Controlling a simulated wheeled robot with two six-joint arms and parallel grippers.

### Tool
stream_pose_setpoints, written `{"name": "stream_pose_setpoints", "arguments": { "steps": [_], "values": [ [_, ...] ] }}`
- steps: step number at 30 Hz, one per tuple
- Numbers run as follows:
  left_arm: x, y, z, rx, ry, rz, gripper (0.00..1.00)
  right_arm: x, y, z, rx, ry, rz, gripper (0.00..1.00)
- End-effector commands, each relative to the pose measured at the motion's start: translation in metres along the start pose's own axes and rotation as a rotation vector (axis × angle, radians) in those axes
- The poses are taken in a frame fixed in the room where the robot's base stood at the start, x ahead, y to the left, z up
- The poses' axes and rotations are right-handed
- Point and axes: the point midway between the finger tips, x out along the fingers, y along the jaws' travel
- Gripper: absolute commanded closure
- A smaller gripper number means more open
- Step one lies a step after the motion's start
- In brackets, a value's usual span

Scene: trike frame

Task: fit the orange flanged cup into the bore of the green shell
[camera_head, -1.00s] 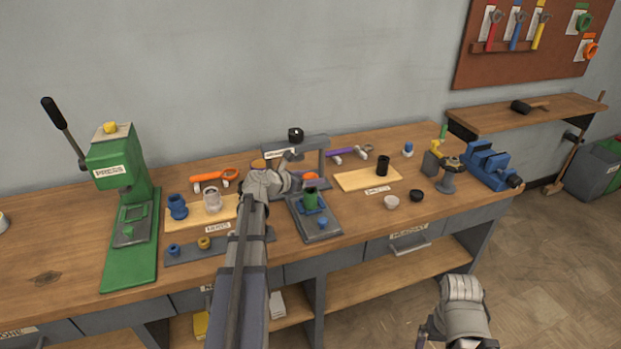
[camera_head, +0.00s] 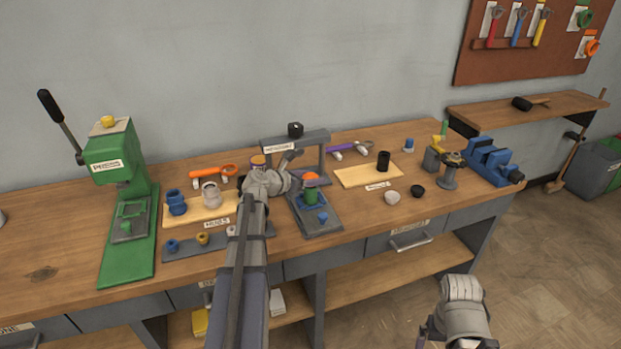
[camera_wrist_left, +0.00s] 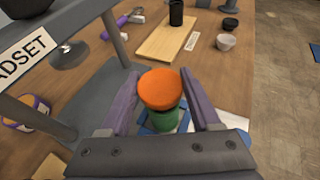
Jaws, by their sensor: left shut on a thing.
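The orange flanged cup (camera_head: 311,177) shows just above the green shell (camera_head: 311,195) in the head view. In the left wrist view the cup (camera_wrist_left: 160,88) has its round orange top between my purple fingers, with the green shell (camera_wrist_left: 164,121) right below. My left gripper (camera_wrist_left: 161,80) is shut on the cup. The shell stands upright in a blue holder on a grey plate (camera_head: 322,229). The cup hides the bore, so its depth in it cannot be told. My right gripper (camera_head: 425,332) is low at the bottom right, off the bench, its fingers unclear.
A grey arch (camera_head: 296,144) stands close behind the shell. A blue piece (camera_head: 322,217) sits at the plate's front. Left are a wooden board (camera_head: 212,212) with parts and a green press (camera_head: 120,170). Right is a board (camera_head: 355,177) with a black cylinder (camera_head: 383,161).

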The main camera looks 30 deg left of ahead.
Motion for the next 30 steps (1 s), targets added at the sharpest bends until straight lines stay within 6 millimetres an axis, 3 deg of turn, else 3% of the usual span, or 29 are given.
{"name": "stream_pose_setpoints", "arguments": {
  "steps": [8,9,18,26,30],
  "values": [
    [0.003,0.000,-0.007,0.000,0.000,0.000,0.96,0.008,-0.001,-0.001,0.000,0.000,0.000,0.01],
    [0.003,0.000,-0.007,0.000,0.000,0.000,0.35,0.008,-0.001,-0.001,0.000,0.000,0.000,0.01],
    [0.003,0.000,-0.006,0.000,0.000,0.000,0.02,0.007,-0.001,0.000,0.000,0.000,0.000,0.01],
    [0.001,0.000,-0.006,0.000,0.000,0.000,0.01,0.006,-0.001,0.000,0.000,0.000,0.000,0.01],
    [-0.014,-0.001,-0.005,-0.001,0.001,0.001,0.01,-0.001,0.000,0.000,0.000,0.000,0.000,0.01]
  ]
}}
